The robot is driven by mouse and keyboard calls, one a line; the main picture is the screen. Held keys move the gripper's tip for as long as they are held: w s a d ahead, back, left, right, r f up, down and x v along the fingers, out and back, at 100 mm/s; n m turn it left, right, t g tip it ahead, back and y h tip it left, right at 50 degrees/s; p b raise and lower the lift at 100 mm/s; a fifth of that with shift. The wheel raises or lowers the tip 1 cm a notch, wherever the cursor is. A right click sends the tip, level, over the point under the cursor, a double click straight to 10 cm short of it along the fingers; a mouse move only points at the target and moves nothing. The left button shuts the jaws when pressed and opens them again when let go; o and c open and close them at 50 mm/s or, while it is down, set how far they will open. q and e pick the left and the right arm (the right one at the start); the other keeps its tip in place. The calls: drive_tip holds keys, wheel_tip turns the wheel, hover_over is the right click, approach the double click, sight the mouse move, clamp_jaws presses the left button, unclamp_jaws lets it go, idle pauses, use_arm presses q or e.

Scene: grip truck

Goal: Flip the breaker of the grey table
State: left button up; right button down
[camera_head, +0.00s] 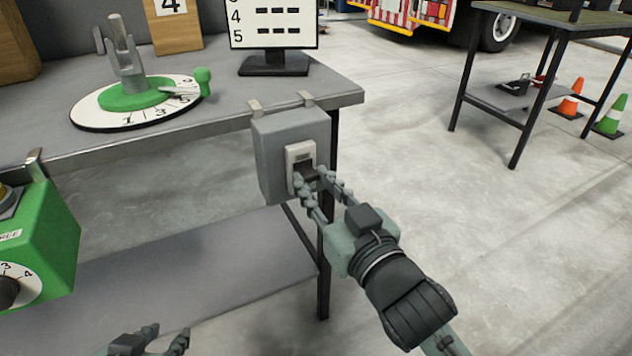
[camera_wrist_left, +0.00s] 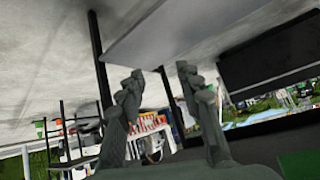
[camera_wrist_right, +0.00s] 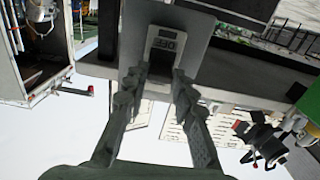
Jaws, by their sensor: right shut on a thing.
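The breaker (camera_head: 300,152) is a light grey switch with a black lever (camera_head: 307,173), set on a grey box (camera_head: 274,158) hung from the edge of the grey table (camera_head: 230,110). My right gripper (camera_head: 311,177) has its fingertips on either side of the lever and is shut on it. The right wrist view shows the breaker (camera_wrist_right: 166,42) just beyond the fingertips, with a label that seems to read OFF, upside down. The fingers partly hide the lever. My left gripper (camera_head: 152,342) is open and empty, low at the bottom edge, away from the breaker.
A round numbered dial (camera_head: 135,103) with a grey handle and a monitor (camera_head: 274,35) stand on the table. A green box with a knob (camera_head: 35,250) hangs at the left edge. Another table (camera_head: 530,20) and cones (camera_head: 571,100) stand at right. Open floor lies between.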

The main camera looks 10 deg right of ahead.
drive_tip(key=r+g+p, duration=0.1)
drive_tip(key=p, duration=0.4)
drive_tip(key=shift+r+p, duration=0.15)
drive_tip(key=shift+p, duration=0.2)
drive_tip(key=g+p, duration=0.1)
drive_tip(key=p, duration=0.1)
drive_tip(key=r+g+h+p, duration=0.1)
drive_tip(key=p, duration=0.1)
drive_tip(key=shift+w+p, duration=0.3)
use_arm(q)
drive_tip(key=s+a+f+g, duration=0.2)
drive_tip(key=s+f, duration=0.1)
drive_tip(key=f, duration=0.5)
drive_tip(key=s+a+f+g+y, duration=0.1)
drive_tip(key=s+a+f+g, duration=0.1)
drive_tip(key=f, duration=0.6)
drive_tip(key=s+a+f+g, duration=0.3)
drive_tip(key=s+f, duration=0.3)
drive_tip(key=f, duration=0.2)
drive_tip(key=shift+a+f+n+y, duration=0.3)
drive_tip(key=shift+a+f, duration=0.1)
drive_tip(key=shift+a, duration=0.1)
use_arm(e)
drive_tip(key=shift+f+g, duration=0.1)
drive_tip(key=shift+g, duration=0.4)
use_arm(q)
drive_tip(key=shift+s, duration=0.1)
use_arm(e)
drive_tip(key=c, duration=1.2)
unclamp_jaws()
